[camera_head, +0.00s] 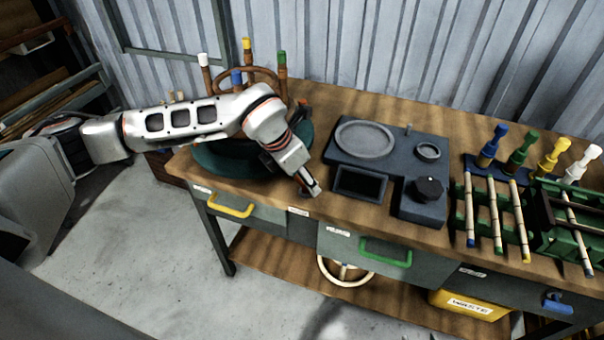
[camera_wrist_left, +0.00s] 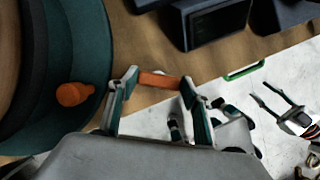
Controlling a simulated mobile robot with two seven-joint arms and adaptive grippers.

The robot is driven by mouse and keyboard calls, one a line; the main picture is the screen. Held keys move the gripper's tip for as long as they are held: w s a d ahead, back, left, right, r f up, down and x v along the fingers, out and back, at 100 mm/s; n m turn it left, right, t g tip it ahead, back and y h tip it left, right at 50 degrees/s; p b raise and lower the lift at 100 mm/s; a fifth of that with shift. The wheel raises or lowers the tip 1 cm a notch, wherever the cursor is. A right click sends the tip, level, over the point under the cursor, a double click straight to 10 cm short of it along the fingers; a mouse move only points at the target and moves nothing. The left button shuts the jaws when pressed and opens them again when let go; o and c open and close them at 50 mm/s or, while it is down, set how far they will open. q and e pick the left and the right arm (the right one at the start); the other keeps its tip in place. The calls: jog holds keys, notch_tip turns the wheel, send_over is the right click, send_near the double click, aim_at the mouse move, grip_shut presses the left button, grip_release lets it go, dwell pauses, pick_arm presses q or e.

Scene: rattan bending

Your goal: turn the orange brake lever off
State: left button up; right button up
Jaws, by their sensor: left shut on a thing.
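The orange brake lever (camera_wrist_left: 158,80) shows in the left wrist view as a short orange bar spanning the gap between my left fingertips. My left gripper (camera_head: 311,190) is shut on it, near the table's front edge beside the round teal base. The lever's ends are hidden by the fingers, and the head view does not show it clearly. The teal base (camera_wrist_left: 85,45) carries a separate orange knob (camera_wrist_left: 72,94). My right gripper (camera_wrist_left: 277,102) shows small in the left wrist view, away from the table, its two dark fingers apart and empty.
A dark control panel (camera_head: 345,155) with a round plate and a black knob (camera_head: 428,189) stands right of the gripper. Upright colour-tipped posts (camera_head: 282,70) rise behind my left arm. Green racks (camera_head: 480,215) with rattan sticks stand at the right. Bare wood lies before the panel.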

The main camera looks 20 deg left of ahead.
pick_arm(q)
jog(key=n, duration=0.2)
jog(key=n+y, duration=0.1)
jog(key=n, duration=0.1)
jog(key=shift+s+d+t+p, duration=0.1)
jog(key=shift+d+t+p, duration=0.1)
jog(key=shift+t+p, duration=0.15)
jog(key=shift+n+y, duration=0.6)
jog(key=shift+n, duration=0.7)
pick_arm(e)
jog(key=shift+w+r, duration=0.2)
jog(key=shift+r, duration=0.35)
jog(key=shift+w+r, duration=0.2)
jog(key=shift+r, duration=0.3)
jog(key=shift+f, duration=0.15)
pick_arm(q)
jog(key=o, duration=1.1)
pick_arm(e)
jog(key=shift+r, duration=0.2)
jog(key=shift+d+f, duration=0.1)
